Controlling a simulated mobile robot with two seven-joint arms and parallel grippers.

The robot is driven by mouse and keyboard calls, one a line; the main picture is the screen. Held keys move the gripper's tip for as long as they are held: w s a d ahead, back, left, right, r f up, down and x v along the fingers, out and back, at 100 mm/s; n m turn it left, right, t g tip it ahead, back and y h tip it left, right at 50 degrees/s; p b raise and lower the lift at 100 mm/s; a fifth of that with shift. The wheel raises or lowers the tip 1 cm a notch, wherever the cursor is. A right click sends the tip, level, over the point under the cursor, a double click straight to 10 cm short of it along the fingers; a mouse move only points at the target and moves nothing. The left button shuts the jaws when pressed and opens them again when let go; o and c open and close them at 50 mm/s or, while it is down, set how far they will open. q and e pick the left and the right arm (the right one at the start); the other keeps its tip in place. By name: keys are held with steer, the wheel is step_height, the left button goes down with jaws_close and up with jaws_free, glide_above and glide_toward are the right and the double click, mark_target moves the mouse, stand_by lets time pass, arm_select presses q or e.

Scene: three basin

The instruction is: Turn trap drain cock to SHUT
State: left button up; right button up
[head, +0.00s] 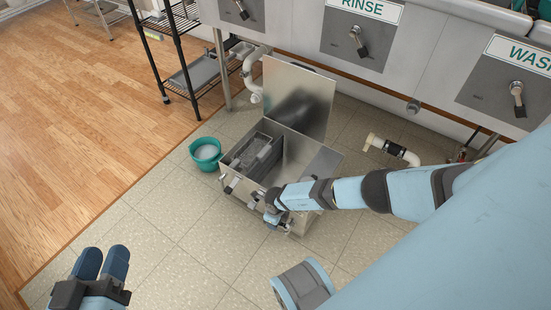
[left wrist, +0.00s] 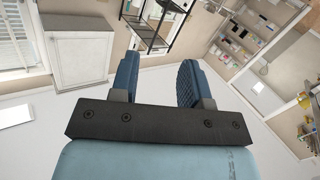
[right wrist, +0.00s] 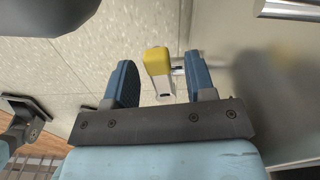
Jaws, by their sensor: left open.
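The steel trap box (head: 322,165) stands on the tiled floor with its lid raised. In the right wrist view, the drain cock's handle (right wrist: 158,72) has a yellow end and a pale body, on a metal stem beside a steel wall. My right gripper (right wrist: 161,82) is open, with the handle between its fingers and visible gaps on both sides. In the head view this gripper (head: 274,212) is at the box's front side and hides the cock. Any SHUT marking cannot be made out. My left gripper (head: 104,262) is open and empty, far from the box at lower left.
A green bucket (head: 206,152) stands left of the box. Sink basins with lever panels (head: 358,42) hang above and behind it. A white pipe (head: 392,149) is to the right. A black wire rack (head: 180,60) stands behind. The front floor is clear.

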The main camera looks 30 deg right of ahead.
arm_select(q)
step_height(320, 180, up, 7)
steer(key=a+n+t+p, duration=0.1)
steer(key=t+p, duration=0.1)
steer(key=p, duration=0.6)
steer(key=shift+a+r+t+y, duration=0.15)
steer(key=shift+a+t+y, duration=0.05)
steer(key=shift+t+y, duration=0.1)
arm_select(e)
step_height(320, 180, up, 14)
steer(key=shift+f, duration=0.1)
